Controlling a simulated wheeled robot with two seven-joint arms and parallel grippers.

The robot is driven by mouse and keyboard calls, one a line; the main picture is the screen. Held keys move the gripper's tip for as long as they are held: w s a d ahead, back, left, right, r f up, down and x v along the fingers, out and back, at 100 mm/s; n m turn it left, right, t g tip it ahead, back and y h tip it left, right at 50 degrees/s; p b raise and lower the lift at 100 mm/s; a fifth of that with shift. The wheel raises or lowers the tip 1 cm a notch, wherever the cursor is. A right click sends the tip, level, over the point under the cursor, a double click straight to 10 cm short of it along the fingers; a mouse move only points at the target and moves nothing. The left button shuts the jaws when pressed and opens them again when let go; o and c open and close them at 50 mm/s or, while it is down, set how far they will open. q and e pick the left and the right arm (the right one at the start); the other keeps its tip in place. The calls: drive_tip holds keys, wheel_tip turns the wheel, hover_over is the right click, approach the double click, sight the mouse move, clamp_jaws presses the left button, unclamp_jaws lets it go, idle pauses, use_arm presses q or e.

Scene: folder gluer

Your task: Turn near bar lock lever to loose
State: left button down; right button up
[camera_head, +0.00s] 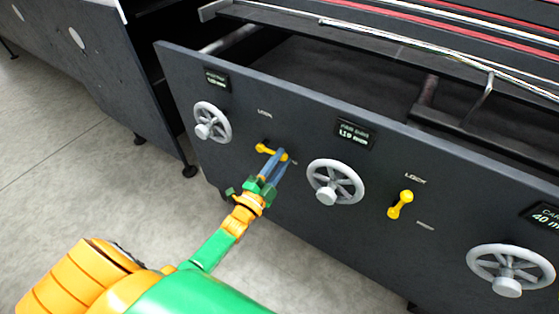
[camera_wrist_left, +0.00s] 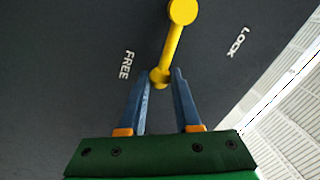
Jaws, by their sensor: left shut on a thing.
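A yellow lock lever (camera_head: 271,152) is on the dark front panel, between two handwheels. It lies nearly level in the head view, its free end to the right. In the left wrist view the lever (camera_wrist_left: 172,45) runs from its round hub to a tip between my fingers, nearer the FREE mark than the LOCK mark. My left gripper (camera_head: 273,165) is shut on the lever's free end; its blue fingers (camera_wrist_left: 160,85) stand on either side of the tip. Part of the lever is hidden behind the fingers in the head view. My right gripper is in neither view.
Handwheels (camera_head: 335,181) and (camera_head: 212,122) flank the held lever. A second yellow lever (camera_head: 400,205), pointing up towards its LOCK mark, and a third handwheel (camera_head: 510,270) are farther right. Small black displays (camera_head: 355,133) sit above the wheels. The floor (camera_head: 90,180) at left is clear.

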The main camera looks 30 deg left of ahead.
use_arm(q)
drive_tip(key=shift+f, duration=0.15)
idle(0.4)
drive_tip(key=c, duration=0.6)
unclamp_jaws()
drive_tip(key=s+f, duration=0.1)
drive_tip(key=s, duration=0.6)
drive_tip(key=shift+a, duration=0.25)
